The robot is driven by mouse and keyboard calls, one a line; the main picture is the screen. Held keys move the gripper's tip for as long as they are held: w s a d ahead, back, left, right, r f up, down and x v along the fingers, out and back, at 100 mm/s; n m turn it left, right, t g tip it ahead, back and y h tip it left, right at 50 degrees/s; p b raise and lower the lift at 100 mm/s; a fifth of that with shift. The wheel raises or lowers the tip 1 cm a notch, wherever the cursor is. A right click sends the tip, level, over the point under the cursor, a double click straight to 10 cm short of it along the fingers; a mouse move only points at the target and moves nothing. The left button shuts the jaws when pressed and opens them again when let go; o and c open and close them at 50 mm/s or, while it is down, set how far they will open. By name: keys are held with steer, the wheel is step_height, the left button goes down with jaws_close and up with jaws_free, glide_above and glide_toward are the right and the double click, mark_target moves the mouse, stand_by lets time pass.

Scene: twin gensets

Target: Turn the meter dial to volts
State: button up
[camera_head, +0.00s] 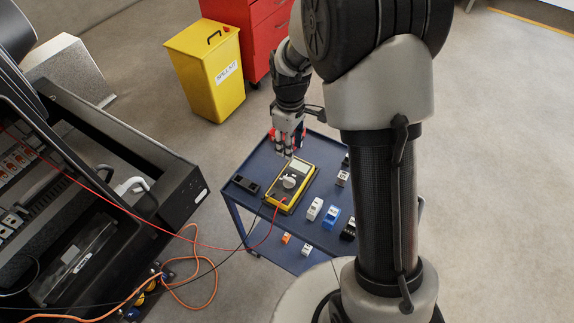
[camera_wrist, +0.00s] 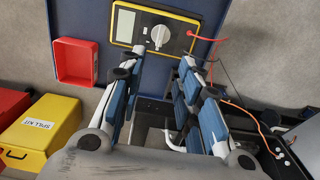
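The yellow multimeter (camera_head: 304,180) lies on the blue trolley top, with its grey display and pale round dial (camera_head: 289,182) facing up. In the wrist view the meter (camera_wrist: 146,22) is at the top, with the dial (camera_wrist: 160,36) between and just beyond my fingertips. The dial's setting is too small to read. My gripper (camera_head: 287,151) is above the far end of the meter, pointing down. In the wrist view my gripper (camera_wrist: 163,58) is open, its two fingers wide apart with nothing between them. No contact with the dial shows.
Red and black leads run from the meter towards the open black genset (camera_head: 120,150) at left. A black block (camera_head: 246,184), a white module (camera_head: 315,209) and a blue module (camera_head: 331,217) sit on the trolley. A red tray (camera_wrist: 75,62) and the yellow spill kit bin (camera_head: 212,75) are nearby.

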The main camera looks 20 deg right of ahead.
mark_target(289, 179)
step_height(289, 179, down, 17)
steer(key=b, duration=0.4)
steer(key=shift+r, duration=0.1)
steer(key=shift+c, duration=0.4)
jaws_close()
